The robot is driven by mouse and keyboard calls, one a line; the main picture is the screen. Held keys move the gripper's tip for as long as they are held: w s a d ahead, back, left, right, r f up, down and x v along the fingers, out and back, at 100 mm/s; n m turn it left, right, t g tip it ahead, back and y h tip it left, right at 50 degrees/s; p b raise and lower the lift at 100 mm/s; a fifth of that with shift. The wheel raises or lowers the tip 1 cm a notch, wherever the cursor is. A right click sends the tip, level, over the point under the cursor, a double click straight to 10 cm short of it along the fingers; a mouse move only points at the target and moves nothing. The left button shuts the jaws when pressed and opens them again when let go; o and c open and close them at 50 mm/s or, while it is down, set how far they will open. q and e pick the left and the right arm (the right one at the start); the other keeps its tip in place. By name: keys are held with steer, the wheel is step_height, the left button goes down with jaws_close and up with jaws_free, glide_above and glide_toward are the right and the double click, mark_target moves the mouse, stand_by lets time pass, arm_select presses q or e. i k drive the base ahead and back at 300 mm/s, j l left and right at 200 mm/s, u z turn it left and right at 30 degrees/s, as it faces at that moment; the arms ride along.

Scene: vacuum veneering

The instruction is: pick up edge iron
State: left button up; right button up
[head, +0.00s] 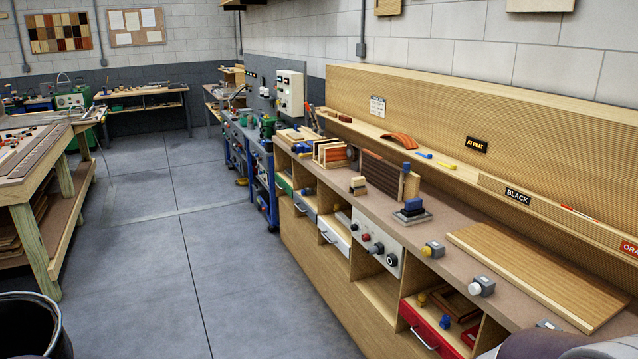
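What looks like the edge iron (412,207) has a blue top over a dark body and sits upright on a small grey metal plate (425,219). The plate lies on the long brown worktop in the head view, right of the upright dark boards. Neither of my grippers is in view. Only a rounded grey part of what seems to be my own arm shows at the bottom right edge.
Upright boards (383,177) stand left of the iron. A wide wooden panel (540,268) lies to its right, with small knobbed blocks (433,249) along the front edge. A black bucket (30,332) stands at bottom left. The grey floor (190,250) between benches is clear.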

mark_target(413, 209)
steer(key=i+l, duration=0.1)
steer(key=i, duration=2)
steer(key=i+j+z, duration=0.1)
steer(key=i+z, duration=0.2)
steer(key=z, duration=0.2)
steer(key=i+j+z, duration=0.25)
steer(key=z, duration=0.2)
steer(key=i+j+z, duration=0.3)
steer(key=z, duration=0.2)
steer(key=i+j+z, duration=0.1)
steer(key=z, duration=0.4)
steer(key=i+j+z, duration=0.15)
steer(key=z, duration=0.3)
steer(key=i+j+z, duration=0.15)
steer(key=z, duration=0.35)
steer(key=i+j+z, duration=0.1)
steer(key=j+z, duration=0.2)
steer(key=z, duration=0.15)
